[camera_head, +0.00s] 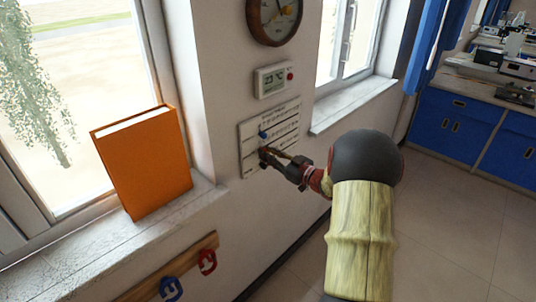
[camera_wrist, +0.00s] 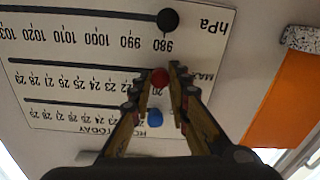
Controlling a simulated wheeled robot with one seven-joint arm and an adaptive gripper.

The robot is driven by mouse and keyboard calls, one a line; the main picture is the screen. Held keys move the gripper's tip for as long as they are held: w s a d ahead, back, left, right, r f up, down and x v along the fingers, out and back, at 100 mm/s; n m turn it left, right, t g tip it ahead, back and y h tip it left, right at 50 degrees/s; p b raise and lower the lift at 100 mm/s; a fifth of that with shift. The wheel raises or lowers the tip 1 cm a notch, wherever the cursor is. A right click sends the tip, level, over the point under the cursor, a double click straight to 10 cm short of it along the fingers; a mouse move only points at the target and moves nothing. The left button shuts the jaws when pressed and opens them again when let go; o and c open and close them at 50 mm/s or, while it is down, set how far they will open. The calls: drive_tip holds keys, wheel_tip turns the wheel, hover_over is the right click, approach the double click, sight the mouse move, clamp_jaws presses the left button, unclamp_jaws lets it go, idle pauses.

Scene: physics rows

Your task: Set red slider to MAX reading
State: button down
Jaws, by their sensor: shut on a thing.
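A white scale panel (camera_head: 247,143) hangs on the wall; it shows upside down in the wrist view (camera_wrist: 60,55). The red slider knob (camera_wrist: 159,77) sits on the middle track, at the low end near 20 and the partly covered MAX label. My gripper (camera_wrist: 161,80) is shut on the red knob. In the head view my gripper (camera_head: 270,157) reaches the panel from the right and hides the red knob. A digital display (camera_head: 272,81) above the panel seems to read 23 °C and has a red dot at its right.
A blue knob (camera_wrist: 155,116) is on the TODAY track, close to my fingers; it also shows in the head view (camera_head: 262,134). A black knob (camera_wrist: 167,20) is on the hPa track near 980. An orange book (camera_head: 147,165) stands on the left sill. A round dial (camera_head: 274,18) hangs above.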

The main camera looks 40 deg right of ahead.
sight(289, 132)
drive_tip(key=d+p, duration=0.1)
drive_tip(key=d, duration=0.4)
drive_tip(key=d+p, duration=0.2)
drive_tip(key=d, duration=0.4)
drive_tip(key=w+d+p, duration=0.1)
drive_tip(key=d, duration=0.4)
drive_tip(key=shift+w+d, duration=0.1)
drive_tip(key=shift+d, duration=0.25)
drive_tip(key=c, duration=1.7)
unclamp_jaws()
drive_tip(key=shift+o, duration=0.2)
drive_tip(key=s+d, duration=0.1)
drive_tip(key=s, duration=1.1)
drive_tip(key=shift+d, duration=0.2)
drive_tip(key=shift+w, duration=0.1)
